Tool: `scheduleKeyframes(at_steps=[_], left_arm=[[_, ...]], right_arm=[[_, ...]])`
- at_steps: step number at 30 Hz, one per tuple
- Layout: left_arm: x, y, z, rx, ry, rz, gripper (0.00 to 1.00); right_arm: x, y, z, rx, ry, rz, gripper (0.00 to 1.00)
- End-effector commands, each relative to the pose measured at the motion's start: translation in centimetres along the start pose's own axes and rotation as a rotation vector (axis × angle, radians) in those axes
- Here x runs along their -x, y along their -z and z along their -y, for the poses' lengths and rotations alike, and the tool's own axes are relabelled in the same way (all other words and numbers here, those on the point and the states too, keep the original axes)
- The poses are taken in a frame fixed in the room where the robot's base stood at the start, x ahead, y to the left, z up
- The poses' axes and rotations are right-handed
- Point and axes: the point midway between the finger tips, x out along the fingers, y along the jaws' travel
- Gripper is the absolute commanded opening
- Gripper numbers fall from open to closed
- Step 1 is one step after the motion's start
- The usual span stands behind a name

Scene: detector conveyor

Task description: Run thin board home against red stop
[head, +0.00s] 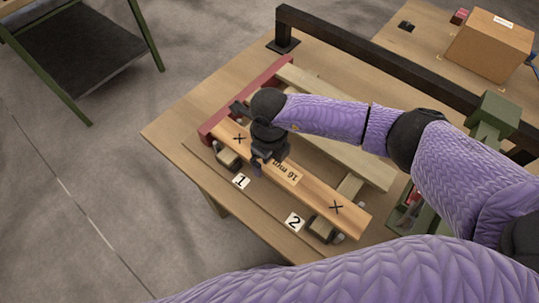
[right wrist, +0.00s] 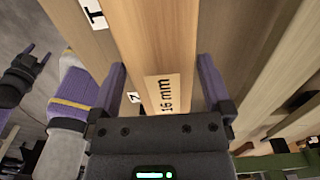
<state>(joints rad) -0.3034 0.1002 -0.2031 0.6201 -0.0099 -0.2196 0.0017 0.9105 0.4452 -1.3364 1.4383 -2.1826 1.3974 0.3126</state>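The thin board (head: 312,196) is orange-brown, with two X marks and a "16 mm" label. It lies lengthwise on the bench, and its left end is close to the red stop (head: 277,75); I cannot tell whether they touch. My right gripper (head: 262,168) is over the board beside the label. In the right wrist view its two fingers (right wrist: 160,88) straddle the board (right wrist: 160,45), with a gap visible at the left finger.
A paler board (head: 350,160) lies behind the thin one. A black rail (head: 360,47) runs behind, with a cardboard box (head: 490,45) beyond. Open floor lies left.

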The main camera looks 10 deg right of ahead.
Motion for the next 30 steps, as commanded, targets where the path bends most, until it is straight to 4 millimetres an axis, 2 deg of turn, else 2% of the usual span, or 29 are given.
scheduleKeyframes(at_steps=[5, 15, 18, 23, 30], left_arm=[[0.2, 0.1, -0.1, 0.000, -0.002, -0.002, 0.59], [2.1, 0.4, -0.2, -0.001, -0.003, -0.007, 0.59], [2.3, 0.4, -0.3, 0.001, -0.003, -0.007, 0.59], [2.4, 0.4, -0.3, 0.003, -0.004, -0.006, 0.59], [2.4, 0.4, -0.3, 0.004, -0.004, -0.005, 0.59]], right_arm=[[0.6, 0.0, 0.0, -0.001, 0.001, 0.000, 1.00], [7.5, -0.1, 0.0, 0.001, 0.002, 0.003, 1.00], [8.9, -0.1, 0.0, 0.000, 0.001, 0.002, 1.00], [9.9, -0.1, 0.0, 0.001, 0.000, 0.000, 1.00], [9.9, -0.1, 0.0, 0.001, 0.000, -0.001, 1.00]])
